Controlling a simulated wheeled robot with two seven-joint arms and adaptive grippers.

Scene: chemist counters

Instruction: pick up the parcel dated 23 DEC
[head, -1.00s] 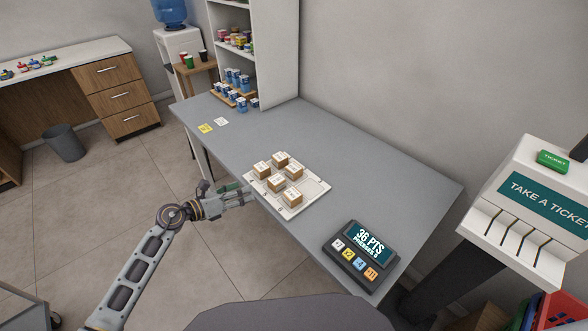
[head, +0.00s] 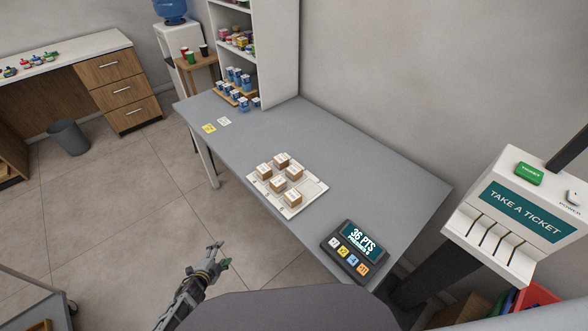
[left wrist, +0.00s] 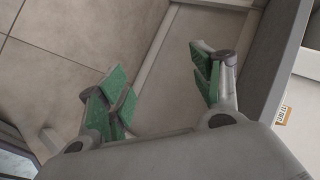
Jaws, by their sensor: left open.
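Several small brown parcels with white labelled tops, one of them the front parcel (head: 292,197), stand on a white tray (head: 315,187) at the near edge of the grey counter in the head view. Their dates are too small to read, so I cannot tell which is 23 DEC. My left gripper (head: 215,257) is open and empty, off the counter's near edge, to the lower left of the tray and apart from it. In the left wrist view its green-padded fingers (left wrist: 160,80) are spread with nothing between them. A small labelled parcel (left wrist: 284,114) shows at the right; its print is unclear.
A points display with coloured buttons (head: 352,250) stands at the counter's near right. Yellow and white notes (head: 216,125) and blue-and-white items (head: 240,85) lie farther back. A ticket machine (head: 515,215) stands at the right.

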